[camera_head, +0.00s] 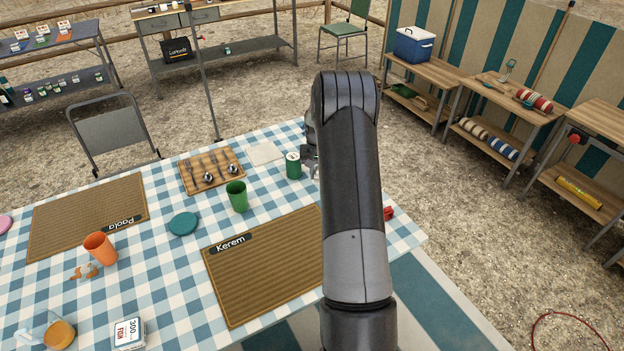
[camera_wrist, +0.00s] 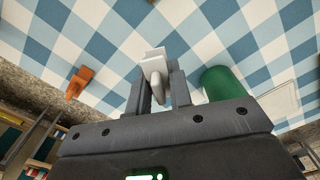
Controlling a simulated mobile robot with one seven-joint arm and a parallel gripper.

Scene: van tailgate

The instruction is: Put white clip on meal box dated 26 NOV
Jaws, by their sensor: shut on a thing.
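My gripper (camera_wrist: 155,85) is shut on the white clip (camera_wrist: 154,62), which stands out between the two fingertips in the wrist view, over the blue-and-white checked tablecloth. In the head view my gripper (camera_head: 310,158) is beside the green can (camera_head: 293,166), mostly hidden behind my arm; the clip cannot be made out there. Small boxes with pale labels (camera_head: 19,34) stand on the far-left shelf top, possibly meal boxes. Their writing is too small to read, and no 26 NOV date is legible.
The checked table (camera_head: 165,275) bears a cutlery board (camera_head: 200,160), green cup (camera_head: 237,196), orange cup (camera_head: 99,248), two name mats and a box marked 300 (camera_head: 129,333). A folding chair (camera_head: 112,135) stands behind it. A grey shelf (camera_head: 50,52) is far left.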

